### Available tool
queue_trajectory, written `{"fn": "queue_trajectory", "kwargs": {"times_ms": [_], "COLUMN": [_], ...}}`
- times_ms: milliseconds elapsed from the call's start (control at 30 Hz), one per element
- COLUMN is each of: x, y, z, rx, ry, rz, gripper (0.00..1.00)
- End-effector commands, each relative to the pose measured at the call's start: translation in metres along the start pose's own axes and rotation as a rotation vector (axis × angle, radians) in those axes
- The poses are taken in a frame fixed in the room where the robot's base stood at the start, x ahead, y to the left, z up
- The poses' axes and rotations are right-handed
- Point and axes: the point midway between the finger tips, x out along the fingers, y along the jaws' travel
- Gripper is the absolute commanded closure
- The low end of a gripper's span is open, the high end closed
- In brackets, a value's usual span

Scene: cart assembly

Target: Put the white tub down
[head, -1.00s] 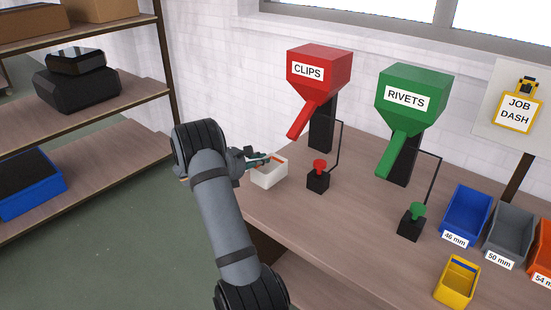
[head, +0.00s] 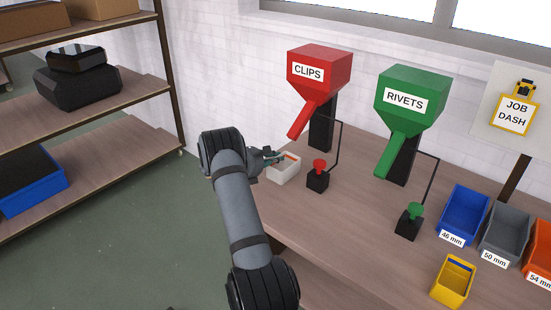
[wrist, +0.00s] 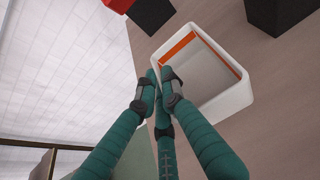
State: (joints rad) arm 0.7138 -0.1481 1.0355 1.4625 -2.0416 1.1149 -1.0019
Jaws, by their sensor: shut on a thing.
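The white tub (head: 285,175) is an open box near the left end of the bench, below the red clips dispenser. An orange strip shows along its inside wall. My gripper (head: 274,158) reaches it from the left, with teal fingers. In the wrist view, the gripper (wrist: 160,88) is shut on the near wall of the tub (wrist: 212,98), whose inside looks empty apart from the orange strip. I cannot tell whether the tub's base touches the bench.
A black block with a red knob (head: 318,167) stands close right of the tub. The clips dispenser (head: 320,70) and rivets dispenser (head: 411,95) stand behind. Blue (head: 465,215) and yellow (head: 453,283) bins are further right. Bench surface (head: 345,225) in front is bare.

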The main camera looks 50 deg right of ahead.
Motion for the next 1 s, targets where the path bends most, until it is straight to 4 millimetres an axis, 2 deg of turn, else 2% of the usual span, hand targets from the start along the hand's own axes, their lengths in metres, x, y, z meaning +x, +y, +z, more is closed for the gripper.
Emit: {"fn": "queue_trajectory", "kwargs": {"times_ms": [67, 100, 400, 733, 867, 1000], "x": [0.001, 0.001, 0.001, -0.001, -0.015, -0.044], "y": [0.000, 0.000, 0.000, 0.000, 0.002, 0.002], "z": [-0.003, -0.002, -0.002, 0.002, 0.000, -0.001], "rx": [0.000, 0.000, -0.001, 0.000, -0.001, -0.002], "ry": [0.000, 0.000, 0.001, 0.000, 0.001, 0.001], "rz": [0.000, 0.000, 0.000, 0.000, 0.003, 0.004], "gripper": [1.00, 0.92, 0.74, 0.74, 0.74, 0.74]}}
